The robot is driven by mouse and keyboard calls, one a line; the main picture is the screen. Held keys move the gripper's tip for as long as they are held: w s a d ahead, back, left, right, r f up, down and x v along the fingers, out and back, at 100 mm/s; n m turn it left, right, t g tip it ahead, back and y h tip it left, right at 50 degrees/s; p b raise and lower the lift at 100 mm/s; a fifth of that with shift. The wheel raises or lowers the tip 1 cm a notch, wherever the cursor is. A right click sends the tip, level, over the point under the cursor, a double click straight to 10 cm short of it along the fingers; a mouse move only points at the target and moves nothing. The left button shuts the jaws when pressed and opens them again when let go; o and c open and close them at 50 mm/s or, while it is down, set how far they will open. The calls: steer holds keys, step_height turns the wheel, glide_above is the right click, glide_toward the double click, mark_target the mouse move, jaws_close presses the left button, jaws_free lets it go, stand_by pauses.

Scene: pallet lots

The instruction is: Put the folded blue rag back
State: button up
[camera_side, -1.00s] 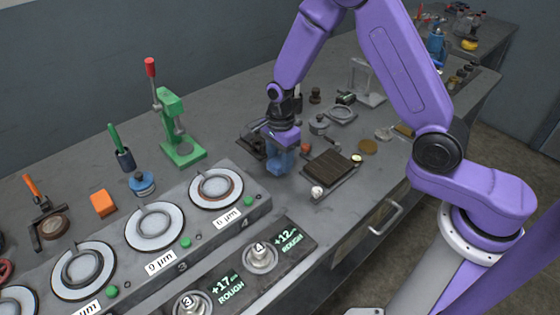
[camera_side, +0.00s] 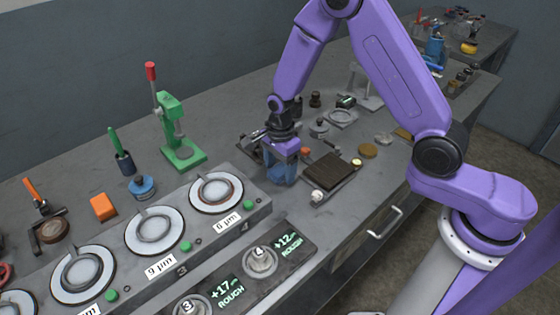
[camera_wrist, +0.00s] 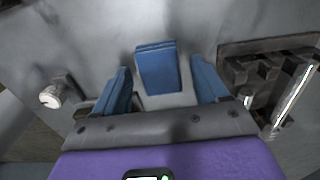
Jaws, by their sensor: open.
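The folded blue rag (camera_wrist: 157,68) shows in the wrist view as a small layered blue block on the grey bench, ahead of and between my two blue fingers. My gripper (camera_wrist: 161,78) is open, with one finger to each side of the rag and a visible gap on both sides. In the side view my gripper (camera_side: 283,172) is low over the bench, between the round-plate machine and the dark brown block. I cannot separate the rag from the blue fingers there. How far the fingertips are above the bench is hard to tell.
A dark slotted holder (camera_wrist: 262,75) lies right of the rag, and a white knob (camera_wrist: 50,97) stands to the left. In the side view a dark brown block (camera_side: 333,169) and the grey round-plate machine (camera_side: 258,215) are close. A green press (camera_side: 180,140) stands farther back.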

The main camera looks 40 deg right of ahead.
mark_target(281, 171)
step_height(281, 171, up, 12)
steer(key=shift+r, duration=0.2)
stand_by(0.4)
steer(key=s+d+r+n, duration=0.2)
steer(key=s+r+n, duration=0.1)
steer(key=s+n, duration=1.1)
steer(key=s+d+r+n, duration=0.3)
steer(key=s+n, duration=1.2)
steer(key=n, duration=0.1)
steer(key=shift+n, duration=0.3)
steer(key=shift+o, duration=0.2)
steer(key=shift+d, duration=0.1)
